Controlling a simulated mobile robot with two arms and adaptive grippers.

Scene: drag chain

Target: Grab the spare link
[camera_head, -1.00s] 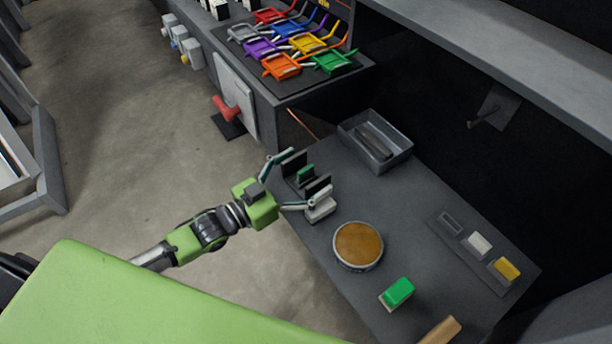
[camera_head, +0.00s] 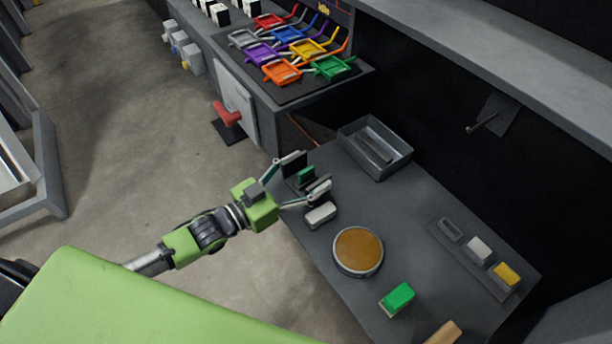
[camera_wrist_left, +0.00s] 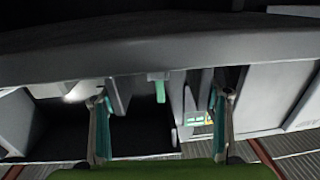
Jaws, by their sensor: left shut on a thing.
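The spare link, a piece with two dark side plates and a green part between them (camera_head: 306,175), is at the left edge of the grey table. My left gripper (camera_head: 309,171) reaches in from the left. Its two fingers close on the outer sides of the dark plates. In the left wrist view the gripper (camera_wrist_left: 161,125) has a finger on each side. Grey plates and a green tab (camera_wrist_left: 157,86) show between them. Whether the link touches the table is unclear. My right gripper is not in view.
A white block (camera_head: 321,214) lies close by the lower finger. A grey bin (camera_head: 399,158), a round brown-topped dish (camera_head: 358,250) and a green block (camera_head: 398,298) stand on the table (camera_head: 410,220). A rack of coloured pieces (camera_head: 300,85) is behind. A shelf overhangs at right.

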